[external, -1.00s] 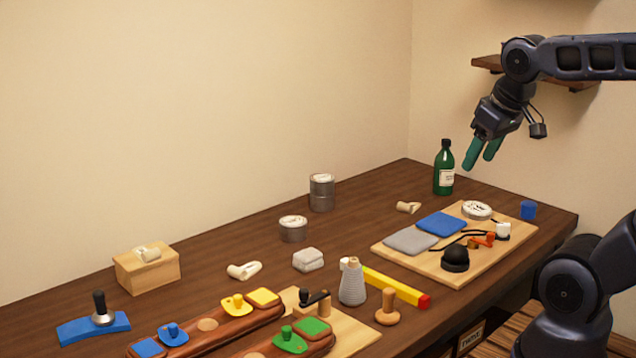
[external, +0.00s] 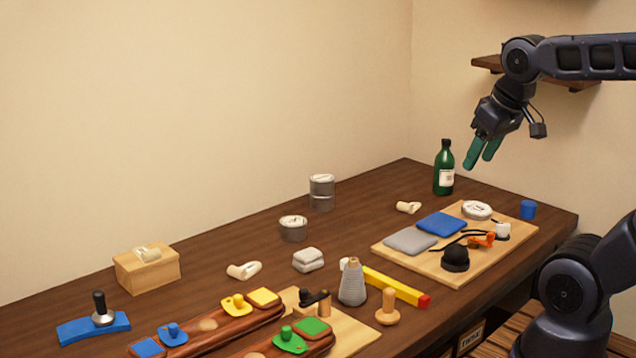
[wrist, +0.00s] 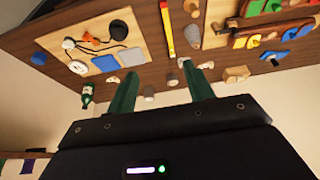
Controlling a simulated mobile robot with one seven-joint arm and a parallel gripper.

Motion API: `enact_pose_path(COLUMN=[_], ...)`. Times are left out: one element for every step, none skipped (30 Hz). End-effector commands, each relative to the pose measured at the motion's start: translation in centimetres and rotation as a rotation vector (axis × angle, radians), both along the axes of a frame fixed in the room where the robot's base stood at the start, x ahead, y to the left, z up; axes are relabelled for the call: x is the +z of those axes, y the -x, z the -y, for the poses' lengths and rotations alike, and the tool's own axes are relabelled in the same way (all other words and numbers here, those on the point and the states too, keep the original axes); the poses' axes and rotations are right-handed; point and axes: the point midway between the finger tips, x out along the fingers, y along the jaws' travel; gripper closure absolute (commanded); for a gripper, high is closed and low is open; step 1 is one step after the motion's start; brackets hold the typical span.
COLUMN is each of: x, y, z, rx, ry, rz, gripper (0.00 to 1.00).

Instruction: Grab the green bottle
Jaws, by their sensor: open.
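The green bottle (external: 443,170) with a black cap and a pale label stands upright at the far end of the dark wooden table. It also shows in the wrist view (wrist: 87,93), left of the fingers. My gripper (external: 478,158) is open and empty in the external view, with its green fingers pointing down. It hangs above the table and appears to the right of the bottle, apart from it. In the wrist view my gripper (wrist: 162,88) has its two fingers spread wide with nothing between them.
A wooden board (external: 455,275) with blue and grey pads, a black knob and a white tin lies in front of the bottle. A blue cup (external: 528,210) stands at the right edge. Grey tins (external: 321,192) stand to the left.

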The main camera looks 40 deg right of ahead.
Motion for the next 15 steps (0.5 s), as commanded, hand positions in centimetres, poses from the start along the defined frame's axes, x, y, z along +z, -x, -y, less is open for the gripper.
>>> enact_pose_path(x=[0.1, 0.2, 0.3, 0.5, 0.7, 1.0, 1.3, 1.6, 1.9, 2.2, 2.5, 2.8, 3.0, 3.3, 3.5], y=[-0.2, -0.3, -0.7, -1.1, -1.6, -2.3, -3.0, -3.7, -4.8, -5.6, -6.4, -7.5, -8.3, -9.1, -10.2], z=[0.0, 0.1, 0.2, 0.3, 0.5, 0.8, 1.1, 1.4, 1.9, 2.3, 2.7, 3.2, 3.7, 4.2, 4.8], rx=[-0.002, -0.003, -0.008, -0.012, -0.017, -0.025, -0.033, -0.043, -0.055, -0.064, -0.074, -0.087, -0.097, -0.107, -0.119], ry=[-0.001, -0.002, -0.005, -0.008, -0.011, -0.017, -0.023, -0.028, -0.034, -0.039, -0.044, -0.051, -0.056, -0.06, -0.067], rz=[0.0, -0.001, -0.001, -0.001, -0.003, -0.004, -0.004, -0.004, -0.006, -0.006, -0.007, -0.007, -0.007, -0.006, -0.007], gripper=[0.48, 0.48, 0.48, 0.48, 0.48, 0.48, 0.48, 0.48, 0.48, 0.48, 0.48, 0.48, 0.48, 0.48, 0.48])
